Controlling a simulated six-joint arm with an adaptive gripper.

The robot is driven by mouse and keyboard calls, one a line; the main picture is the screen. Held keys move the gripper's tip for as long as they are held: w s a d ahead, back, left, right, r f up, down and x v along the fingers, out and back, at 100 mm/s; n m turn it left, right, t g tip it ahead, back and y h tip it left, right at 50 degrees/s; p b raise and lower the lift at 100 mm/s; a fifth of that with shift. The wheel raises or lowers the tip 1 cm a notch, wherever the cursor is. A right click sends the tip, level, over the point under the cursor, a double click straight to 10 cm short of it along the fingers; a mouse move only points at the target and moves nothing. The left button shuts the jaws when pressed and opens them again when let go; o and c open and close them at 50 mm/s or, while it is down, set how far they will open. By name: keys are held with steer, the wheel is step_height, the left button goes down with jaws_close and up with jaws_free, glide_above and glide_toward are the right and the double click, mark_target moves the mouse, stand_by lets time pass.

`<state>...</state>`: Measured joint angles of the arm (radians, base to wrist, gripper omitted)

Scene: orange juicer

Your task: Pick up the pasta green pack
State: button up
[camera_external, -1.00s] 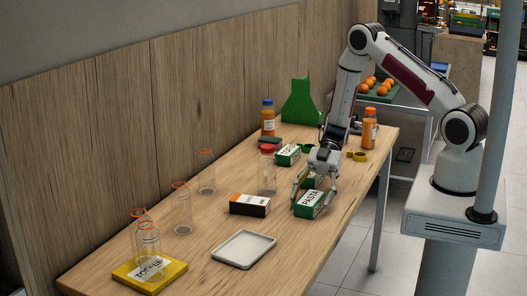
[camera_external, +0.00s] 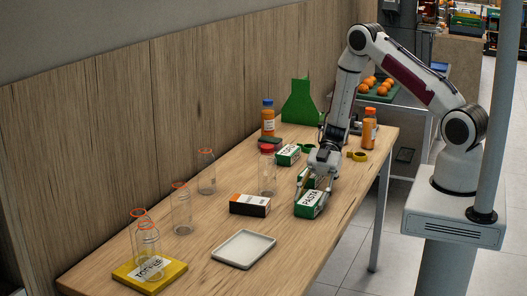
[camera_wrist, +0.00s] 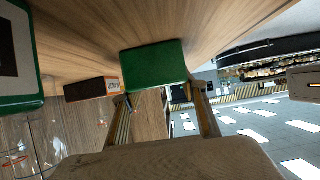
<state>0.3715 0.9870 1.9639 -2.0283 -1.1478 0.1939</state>
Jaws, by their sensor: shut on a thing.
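The green pasta pack (camera_external: 310,206) with a white label reading PASTA is at the right front part of the table. My gripper (camera_external: 314,186) is above it with its fingers down at the pack. In the wrist view the green pack (camera_wrist: 154,66) sits between the two fingers (camera_wrist: 158,100), which are shut on its sides. I cannot tell whether the pack is clear of the table top.
A red-lidded jar (camera_external: 268,172) stands close by. A white tray (camera_external: 243,249) is at the front. Clear bottles (camera_external: 181,210) stand at left.

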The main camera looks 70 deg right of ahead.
mark_target(311, 198)
steer(key=shift+r, duration=0.1)
steer(key=shift+r, duration=4.95)
